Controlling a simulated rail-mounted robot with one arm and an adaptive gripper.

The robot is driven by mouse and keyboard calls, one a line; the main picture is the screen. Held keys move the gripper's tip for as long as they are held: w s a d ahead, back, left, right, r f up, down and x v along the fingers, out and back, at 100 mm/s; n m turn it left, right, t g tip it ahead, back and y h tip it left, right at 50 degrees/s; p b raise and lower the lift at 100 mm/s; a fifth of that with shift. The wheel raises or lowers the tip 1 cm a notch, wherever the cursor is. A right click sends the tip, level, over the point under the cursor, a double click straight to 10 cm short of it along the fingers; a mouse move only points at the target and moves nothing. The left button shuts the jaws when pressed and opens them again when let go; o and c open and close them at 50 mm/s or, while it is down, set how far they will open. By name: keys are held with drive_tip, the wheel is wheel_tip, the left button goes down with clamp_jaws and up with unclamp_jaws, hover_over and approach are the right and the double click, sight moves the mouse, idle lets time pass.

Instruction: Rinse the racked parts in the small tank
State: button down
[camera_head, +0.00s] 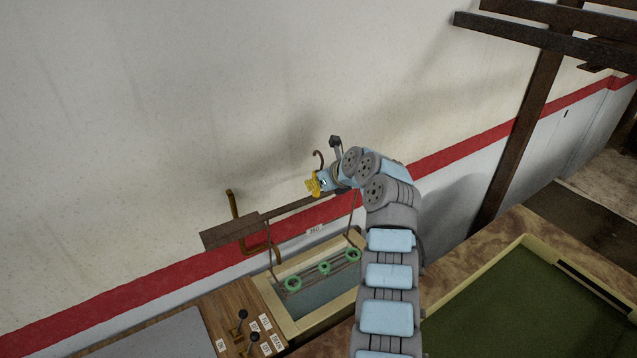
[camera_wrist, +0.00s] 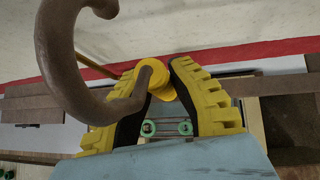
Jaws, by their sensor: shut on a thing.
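The parts are over the opening of the small tank (camera_head: 285,324), which has a cream rim and grey-green liquid. I cannot tell whether they touch the liquid. My gripper (camera_head: 314,184) has yellow fingers and is above the tank. In the wrist view, my gripper (camera_wrist: 160,90) is shut on the stem of a brown hook (camera_wrist: 61,45), whose curve rises in front of the camera. Green parts (camera_wrist: 185,128) also show between the fingers, farther down.
A wooden panel (camera_head: 215,310) with labels and two black levers (camera_head: 243,315) is left of the small tank. A larger tank (camera_head: 470,285) with dark green liquid is at right. The wall with a red stripe is close behind.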

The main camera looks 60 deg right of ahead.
sight(322, 194)
drive_tip(key=shift+s+d+f, duration=0.25)
drive_tip(key=shift+d+f, duration=0.1)
drive_tip(key=shift+d, duration=0.15)
drive_tip(key=shift+s+d+f, duration=0.2)
drive_tip(key=shift+d+f, duration=0.1)
drive_tip(key=shift+d, duration=0.15)
wheel_tip(322, 194, down, 2)
drive_tip(key=shift+b, duration=0.85)
drive_tip(key=c, duration=1.5)
unclamp_jaws()
drive_tip(key=shift+f, duration=0.25)
drive_tip(key=shift+r, duration=0.2)
clamp_jaws()
drive_tip(key=shift+f, duration=0.15)
